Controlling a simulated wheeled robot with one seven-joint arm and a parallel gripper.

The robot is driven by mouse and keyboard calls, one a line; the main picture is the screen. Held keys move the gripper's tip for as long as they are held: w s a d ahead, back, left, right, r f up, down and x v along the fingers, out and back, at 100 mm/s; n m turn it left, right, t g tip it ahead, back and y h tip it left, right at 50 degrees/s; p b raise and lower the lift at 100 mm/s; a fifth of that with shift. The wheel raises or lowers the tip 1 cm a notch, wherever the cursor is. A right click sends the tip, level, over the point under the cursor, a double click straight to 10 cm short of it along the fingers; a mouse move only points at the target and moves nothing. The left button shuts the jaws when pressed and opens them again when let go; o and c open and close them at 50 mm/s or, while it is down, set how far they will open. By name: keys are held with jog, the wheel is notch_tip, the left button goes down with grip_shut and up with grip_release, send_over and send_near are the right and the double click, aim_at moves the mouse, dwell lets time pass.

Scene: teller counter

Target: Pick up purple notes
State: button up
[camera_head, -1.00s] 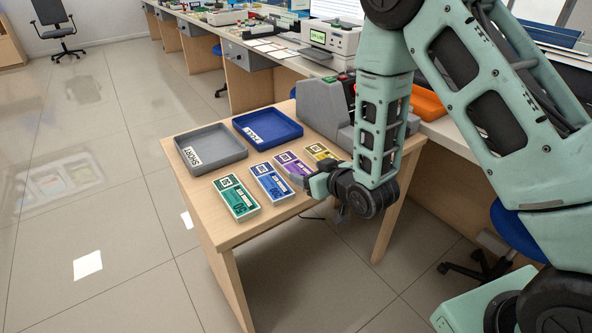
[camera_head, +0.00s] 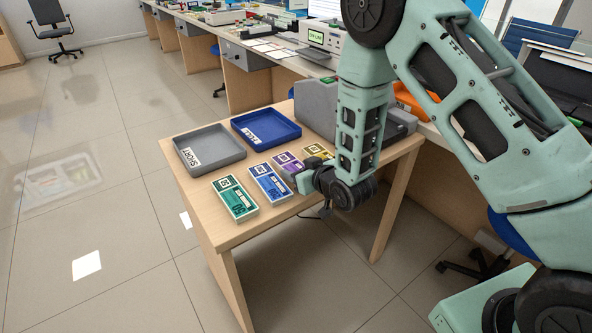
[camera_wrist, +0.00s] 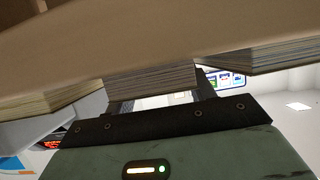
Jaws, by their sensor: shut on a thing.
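The purple notes (camera_head: 286,160) lie on the small wooden table between the blue and yellow bundles. My gripper (camera_head: 300,179) covers their near end in the head view. In the wrist view, the edge of a note stack (camera_wrist: 152,83) sits between my two fingers (camera_wrist: 160,98), which are shut on it. By its place in the row this stack is the purple notes. It seems to rest on the table, with no clear gap under it.
Blue notes (camera_head: 269,183) and green notes (camera_head: 234,199) lie left of the purple ones, and yellow notes (camera_head: 317,151) lie close on the right. A grey tray (camera_head: 229,160) and a blue tray (camera_head: 293,133) stand behind. A grey machine (camera_head: 316,104) stands at the back right.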

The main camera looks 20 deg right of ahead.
jog(key=shift+r, duration=0.15)
notch_tip(320, 180, up, 10)
dwell(0.4)
